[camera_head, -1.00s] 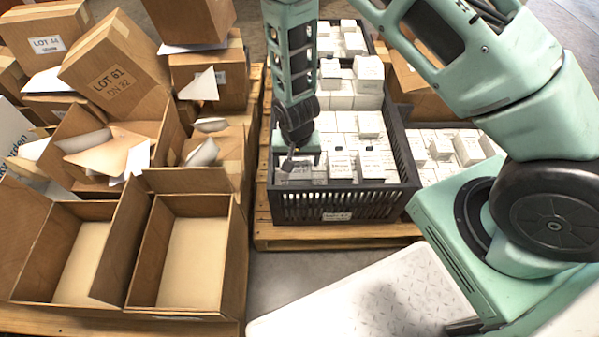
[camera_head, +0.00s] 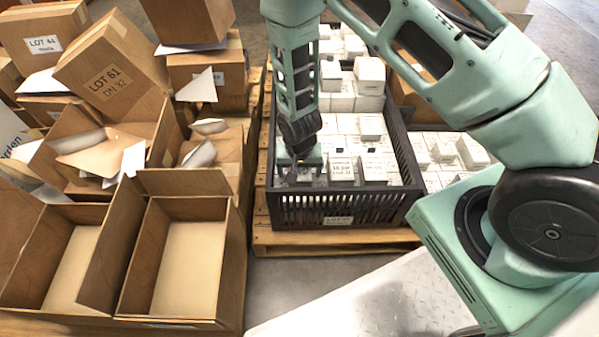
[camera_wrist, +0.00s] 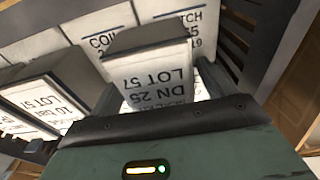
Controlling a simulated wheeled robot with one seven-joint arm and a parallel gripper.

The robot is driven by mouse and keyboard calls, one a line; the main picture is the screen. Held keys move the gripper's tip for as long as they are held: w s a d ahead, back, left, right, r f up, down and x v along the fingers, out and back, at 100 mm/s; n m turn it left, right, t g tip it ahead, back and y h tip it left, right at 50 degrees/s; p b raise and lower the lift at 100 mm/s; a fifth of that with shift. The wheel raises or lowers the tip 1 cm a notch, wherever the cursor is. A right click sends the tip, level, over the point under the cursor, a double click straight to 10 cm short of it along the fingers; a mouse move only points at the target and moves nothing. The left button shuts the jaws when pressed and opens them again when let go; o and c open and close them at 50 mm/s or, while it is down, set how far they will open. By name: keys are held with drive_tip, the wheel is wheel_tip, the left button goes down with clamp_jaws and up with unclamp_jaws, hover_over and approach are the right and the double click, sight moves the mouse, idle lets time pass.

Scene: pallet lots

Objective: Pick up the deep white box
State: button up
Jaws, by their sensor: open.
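Several white boxes stand in a black slatted crate (camera_head: 331,217); I cannot tell for certain which is the deep one. In the wrist view a tall white box (camera_wrist: 152,72) marked LOT 57, DN 25 rises in front of my gripper (camera_wrist: 158,98). Another raised white box (camera_wrist: 45,97) is to its left. In the head view my gripper (camera_head: 303,176) points down into the crate's near left part, close to a white box (camera_head: 341,169) with dark print. My gripper is open; its fingertips are mostly hidden, and I cannot tell whether they touch a box.
The crate's slatted walls stand close around my gripper, on a wooden pallet (camera_head: 335,240). Two open, empty cardboard boxes (camera_head: 190,270) (camera_head: 72,265) are at the front left. Stacked cartons (camera_head: 110,72) stand behind them. More white boxes (camera_head: 450,150) lie right of the crate.

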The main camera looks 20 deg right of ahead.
drive_tip(key=c, duration=1.1)
drive_tip(key=shift+o, duration=0.2)
